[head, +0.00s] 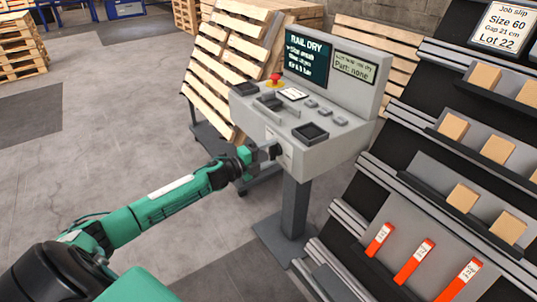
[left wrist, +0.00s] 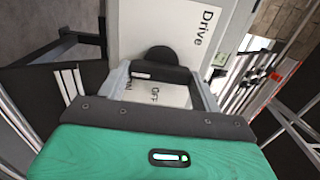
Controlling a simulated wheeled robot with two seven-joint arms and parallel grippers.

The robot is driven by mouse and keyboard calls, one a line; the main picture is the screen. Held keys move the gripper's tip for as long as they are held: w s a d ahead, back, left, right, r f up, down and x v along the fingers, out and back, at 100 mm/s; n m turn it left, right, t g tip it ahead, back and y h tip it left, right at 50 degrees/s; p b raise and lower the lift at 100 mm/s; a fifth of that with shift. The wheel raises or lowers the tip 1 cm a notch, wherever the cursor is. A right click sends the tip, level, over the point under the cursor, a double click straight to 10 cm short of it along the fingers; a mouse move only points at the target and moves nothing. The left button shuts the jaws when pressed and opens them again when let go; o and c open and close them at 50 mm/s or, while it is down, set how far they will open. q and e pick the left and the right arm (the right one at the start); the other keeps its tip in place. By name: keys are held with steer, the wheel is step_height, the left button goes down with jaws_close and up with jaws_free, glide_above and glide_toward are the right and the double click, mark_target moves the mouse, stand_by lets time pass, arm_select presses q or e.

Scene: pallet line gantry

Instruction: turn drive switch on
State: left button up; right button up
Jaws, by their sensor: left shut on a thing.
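The grey control console (head: 306,115) stands on a post in the middle of the head view. In the left wrist view, its front carries a white plate marked Drive (left wrist: 190,25), with OFF and part of ON readable below. The drive switch is a dark rounded knob (left wrist: 161,57) on this plate. My left gripper (head: 269,152) is at the console's front face and is shut on the knob, with a finger on each side in the left wrist view (left wrist: 160,78). The fingers hide part of the knob and labels, so its exact setting cannot be told. My right gripper is not in view.
The console top has a red stop button (head: 274,79), dark trays and a screen reading RAIL DRY (head: 306,62). A rack (head: 420,175) with wooden blocks and orange-and-white tags stands close on the right. Wooden pallets (head: 228,55) lean behind. Open floor lies left.

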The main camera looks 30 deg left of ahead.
arm_select(q)
steer(key=o, duration=1)
steer(key=shift+s, duration=0.15)
steer(key=shift+v, duration=6.75)
steer(key=shift+f, duration=0.1)
